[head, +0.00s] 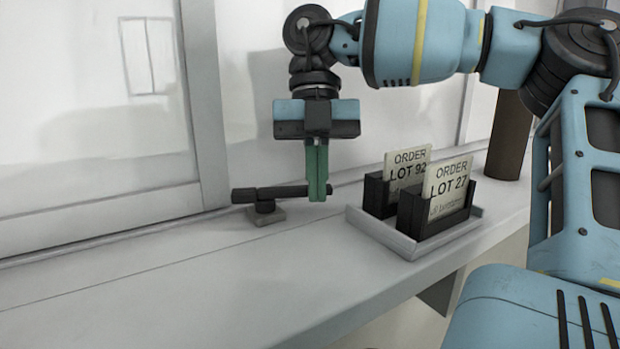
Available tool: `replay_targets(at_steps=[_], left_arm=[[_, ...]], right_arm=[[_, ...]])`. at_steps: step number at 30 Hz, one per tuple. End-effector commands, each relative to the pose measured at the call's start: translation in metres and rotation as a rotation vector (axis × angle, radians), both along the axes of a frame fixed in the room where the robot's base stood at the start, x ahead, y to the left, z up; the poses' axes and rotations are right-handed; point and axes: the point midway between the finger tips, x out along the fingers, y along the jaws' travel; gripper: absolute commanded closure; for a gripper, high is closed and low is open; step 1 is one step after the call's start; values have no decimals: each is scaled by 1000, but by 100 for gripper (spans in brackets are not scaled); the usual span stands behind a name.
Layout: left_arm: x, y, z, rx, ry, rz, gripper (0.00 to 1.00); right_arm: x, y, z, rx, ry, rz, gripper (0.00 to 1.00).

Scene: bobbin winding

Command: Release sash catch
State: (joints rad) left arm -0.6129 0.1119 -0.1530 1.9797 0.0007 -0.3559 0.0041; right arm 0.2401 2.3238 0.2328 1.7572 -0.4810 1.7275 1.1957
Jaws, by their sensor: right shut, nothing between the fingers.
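The sash catch is a dark lever (262,194) on a small grey base (266,215), on the sill at the foot of the window frame. The lever lies level, pointing right. My right gripper (317,197) points straight down with its green fingers shut and empty. The fingertips are at the lever's right end, in front of part of it. I cannot tell whether they touch it. My left gripper is not in view.
A grey tray (358,222) right of the gripper holds two dark card holders with order cards, LOT 92 (408,168) and LOT 27 (447,190). A brown cylinder (507,140) stands behind. The sill (160,285) is clear at the left front.

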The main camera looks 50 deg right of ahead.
Motion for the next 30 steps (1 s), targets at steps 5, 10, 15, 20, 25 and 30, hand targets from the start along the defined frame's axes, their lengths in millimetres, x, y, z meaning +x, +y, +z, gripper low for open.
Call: replay_targets(at_steps=[5, 10, 15, 20, 25, 30], left_arm=[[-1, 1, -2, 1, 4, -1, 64], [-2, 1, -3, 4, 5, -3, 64], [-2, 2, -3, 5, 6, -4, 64], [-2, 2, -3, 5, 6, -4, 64], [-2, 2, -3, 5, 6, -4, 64], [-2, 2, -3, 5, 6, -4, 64]], right_arm=[[2, -7, 0, 0, 0, -9, 100], [3, -10, 0, -1, 1, -11, 100], [4, -11, 0, -1, -1, -12, 100], [4, -11, 0, -1, -1, -12, 100], [4, -11, 0, -1, -1, -12, 100], [4, -11, 0, -1, -2, -13, 100]])
